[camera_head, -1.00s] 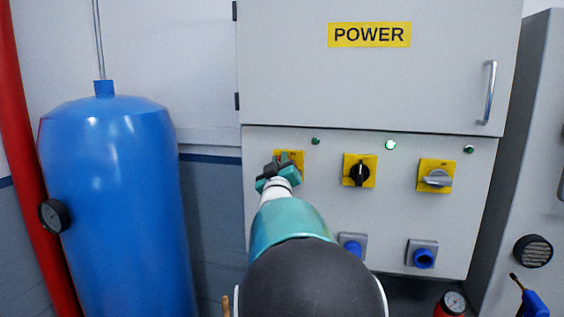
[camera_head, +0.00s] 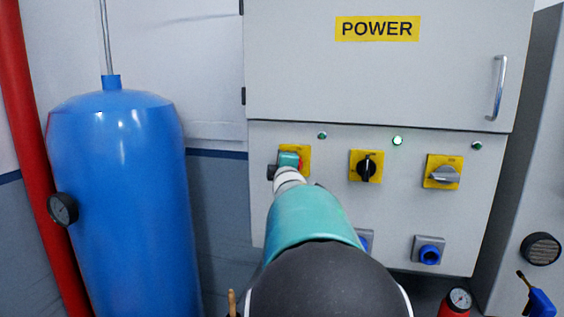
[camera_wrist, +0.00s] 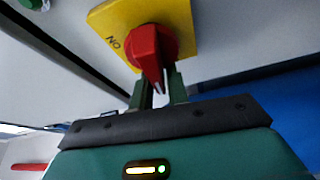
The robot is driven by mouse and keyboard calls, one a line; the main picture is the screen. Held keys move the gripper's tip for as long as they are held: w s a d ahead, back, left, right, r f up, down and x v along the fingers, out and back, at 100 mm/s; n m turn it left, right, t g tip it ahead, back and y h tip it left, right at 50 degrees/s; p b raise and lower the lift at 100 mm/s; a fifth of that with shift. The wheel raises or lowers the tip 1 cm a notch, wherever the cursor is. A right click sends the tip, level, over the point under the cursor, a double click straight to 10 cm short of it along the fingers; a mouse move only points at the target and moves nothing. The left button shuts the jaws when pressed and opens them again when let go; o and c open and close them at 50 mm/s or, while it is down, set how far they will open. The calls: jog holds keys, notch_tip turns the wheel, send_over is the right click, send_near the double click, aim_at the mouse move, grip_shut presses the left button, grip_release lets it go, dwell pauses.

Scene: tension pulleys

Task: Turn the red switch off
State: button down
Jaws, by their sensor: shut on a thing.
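The red switch (camera_wrist: 150,45) sits on a yellow plate (camera_wrist: 187,20) in the wrist view. Lettering that appears to read "ON" is on the plate beside it. The two fingers of my gripper (camera_wrist: 157,90) are on either side of the red handle's narrow end and shut on it. In the head view, my gripper (camera_head: 284,164) is at the left switch of the grey panel and covers most of it. Only a bit of the red switch (camera_head: 299,163) and its yellow plate (camera_head: 304,155) shows there.
A black switch (camera_head: 366,168) and a grey switch (camera_head: 445,175) are to the right on the same panel. The middle lamp (camera_head: 397,141) glows brightest. Blue sockets (camera_head: 430,255) are below. A blue tank (camera_head: 120,190) stands at the left, with free space before the panel.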

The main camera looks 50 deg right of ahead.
jog(key=shift+s+d+f+n+g, duration=0.25)
jog(key=shift+f+n+g, duration=0.2)
jog(key=shift+n, duration=0.25)
jog(key=c, duration=1.4)
grip_release()
jog(key=shift+o, duration=0.2)
jog(key=shift+r, duration=0.15)
jog(key=shift+a, duration=0.1)
jog(key=shift+s+a+r, duration=0.1)
jog(key=shift+s+a, duration=0.15)
jog(key=shift+a, duration=0.05)
jog(key=v, duration=1.3)
jog(key=shift+d, duration=0.2)
